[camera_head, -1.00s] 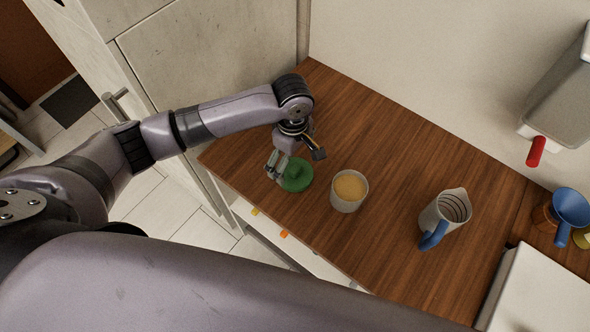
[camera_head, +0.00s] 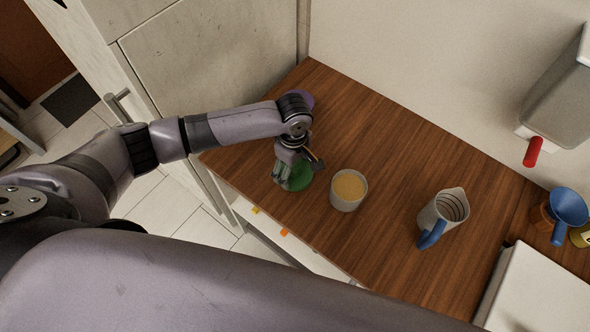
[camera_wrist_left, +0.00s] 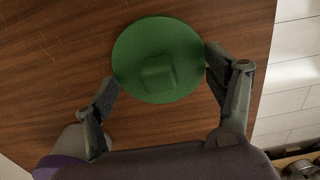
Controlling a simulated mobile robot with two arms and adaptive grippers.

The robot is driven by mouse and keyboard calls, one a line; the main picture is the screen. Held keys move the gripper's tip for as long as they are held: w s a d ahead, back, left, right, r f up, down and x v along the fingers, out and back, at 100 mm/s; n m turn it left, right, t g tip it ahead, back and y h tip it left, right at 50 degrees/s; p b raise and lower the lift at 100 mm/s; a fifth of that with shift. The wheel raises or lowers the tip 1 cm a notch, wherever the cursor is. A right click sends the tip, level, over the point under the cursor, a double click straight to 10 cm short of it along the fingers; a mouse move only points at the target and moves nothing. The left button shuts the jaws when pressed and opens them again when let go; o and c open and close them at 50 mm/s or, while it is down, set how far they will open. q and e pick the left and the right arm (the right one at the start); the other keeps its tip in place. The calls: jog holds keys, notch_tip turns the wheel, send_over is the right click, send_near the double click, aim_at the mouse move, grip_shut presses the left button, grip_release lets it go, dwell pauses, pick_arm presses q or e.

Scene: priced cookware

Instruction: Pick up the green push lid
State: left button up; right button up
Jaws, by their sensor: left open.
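The green push lid (camera_head: 300,176) lies on the wooden counter near its left front edge. In the left wrist view the lid (camera_wrist_left: 160,52) is a round green disc with a raised block-like knob at its middle. My left gripper (camera_head: 287,181) is over the lid and hides part of it in the head view. In the left wrist view the left gripper (camera_wrist_left: 160,75) is open, with one finger on each side of the lid. I cannot tell whether the fingertips touch the rim. My right gripper is not in view.
A pale cup (camera_head: 349,190) with yellowish contents stands just right of the lid. A measuring jug (camera_head: 443,215) with a blue handle stands further right. A blue funnel (camera_head: 569,208) is at the far right. The counter (camera_head: 390,150) behind the cup is clear.

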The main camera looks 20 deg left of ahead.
pick_arm(q)
jog(key=shift+s, duration=0.15)
jog(key=c, duration=1.2)
jog(key=shift+f, duration=0.1)
jog(key=shift+c, duration=1.1)
jog(key=shift+c, duration=0.3)
